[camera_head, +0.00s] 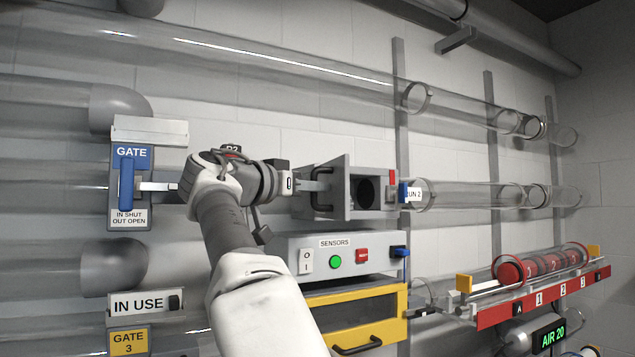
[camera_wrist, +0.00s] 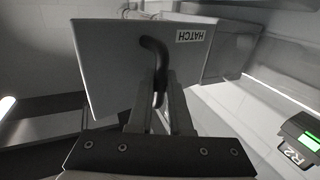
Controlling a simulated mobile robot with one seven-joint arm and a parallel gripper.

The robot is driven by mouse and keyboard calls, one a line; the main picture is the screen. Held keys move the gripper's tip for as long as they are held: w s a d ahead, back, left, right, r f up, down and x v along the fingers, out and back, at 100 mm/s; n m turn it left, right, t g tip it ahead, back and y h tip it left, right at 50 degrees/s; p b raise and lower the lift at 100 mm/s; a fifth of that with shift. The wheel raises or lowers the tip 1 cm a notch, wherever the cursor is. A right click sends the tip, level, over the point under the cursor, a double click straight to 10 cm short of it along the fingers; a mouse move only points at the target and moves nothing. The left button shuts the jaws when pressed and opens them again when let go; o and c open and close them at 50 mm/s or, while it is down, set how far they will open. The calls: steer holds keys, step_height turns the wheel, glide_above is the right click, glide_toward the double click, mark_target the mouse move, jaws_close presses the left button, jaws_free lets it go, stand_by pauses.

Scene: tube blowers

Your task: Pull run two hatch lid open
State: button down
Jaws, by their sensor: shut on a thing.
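The run two hatch lid (camera_head: 335,203) is a grey panel that stands out at an angle from its grey box, with a dark round opening (camera_head: 366,191) showing beside it. In the wrist view the lid (camera_wrist: 108,62) carries a HATCH label and a black bar handle (camera_wrist: 152,46). The handle also shows in the head view (camera_head: 323,205). My gripper (camera_head: 315,184) reaches the lid from the left. In the wrist view my gripper (camera_wrist: 159,88) is shut on the handle. The fingers hide part of the handle.
A sensors panel (camera_head: 350,262) and a yellow drawer (camera_head: 330,312) with a black handle sit below my gripper. A blue gate lever (camera_head: 127,184) is left of my wrist. Clear tubes (camera_head: 470,194) run right. A red rack (camera_head: 540,297) with red carriers is lower right.

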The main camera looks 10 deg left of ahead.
steer(key=shift+w+a+f, duration=0.1)
steer(key=shift+a+f, duration=0.05)
steer(key=shift+f, duration=0.3)
steer(key=c, duration=1.2)
jaws_free()
steer(key=shift+c, duration=0.2)
steer(key=shift+o, duration=0.6)
steer(key=shift+r, duration=0.2)
steer(key=b+v, duration=0.1)
steer(key=v, duration=1.6)
steer(key=shift+s+b, duration=0.3)
steer(key=shift+b, duration=0.05)
steer(key=shift+a, duration=0.15)
